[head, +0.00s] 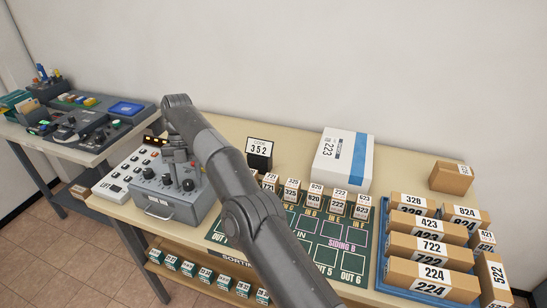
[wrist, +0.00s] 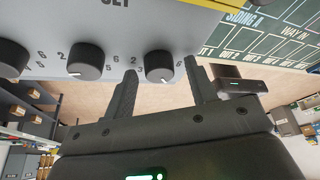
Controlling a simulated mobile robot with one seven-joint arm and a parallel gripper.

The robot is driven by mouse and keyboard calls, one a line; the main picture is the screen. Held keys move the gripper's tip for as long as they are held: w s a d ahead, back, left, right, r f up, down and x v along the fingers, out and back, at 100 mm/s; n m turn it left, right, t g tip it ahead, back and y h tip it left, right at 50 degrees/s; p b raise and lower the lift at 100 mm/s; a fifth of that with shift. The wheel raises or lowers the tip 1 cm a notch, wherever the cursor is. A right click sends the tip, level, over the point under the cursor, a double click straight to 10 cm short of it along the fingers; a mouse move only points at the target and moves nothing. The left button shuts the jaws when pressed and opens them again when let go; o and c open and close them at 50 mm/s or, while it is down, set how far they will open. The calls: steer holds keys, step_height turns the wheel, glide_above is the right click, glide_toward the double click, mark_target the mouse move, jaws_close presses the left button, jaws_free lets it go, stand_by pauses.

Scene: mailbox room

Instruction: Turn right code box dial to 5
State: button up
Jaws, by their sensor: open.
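The grey code box (head: 160,205) stands on the table, left of my arm, with a row of dark dials on its sloped face. The right dial (head: 188,185) is a black round knob; it also shows in the wrist view (wrist: 160,66). There a small white mark shows at its lower edge, with a 6 printed to its right; I cannot tell its setting. My gripper (wrist: 161,72) is open, with one finger on each side of the right dial; I cannot tell whether they touch it. In the head view my gripper (head: 178,162) is just above the box.
The middle dial (wrist: 85,62) is close to the left finger. A black sign (head: 260,154) reading "CODE 352" stands behind the box. A green sorting board (head: 300,225) with small numbered boxes lies to the right. A button panel (head: 125,176) is on the left.

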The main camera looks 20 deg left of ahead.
steer(key=shift+w+m+y, duration=0.1)
steer(key=shift+m+y, duration=0.2)
steer(key=shift+m, duration=0.7)
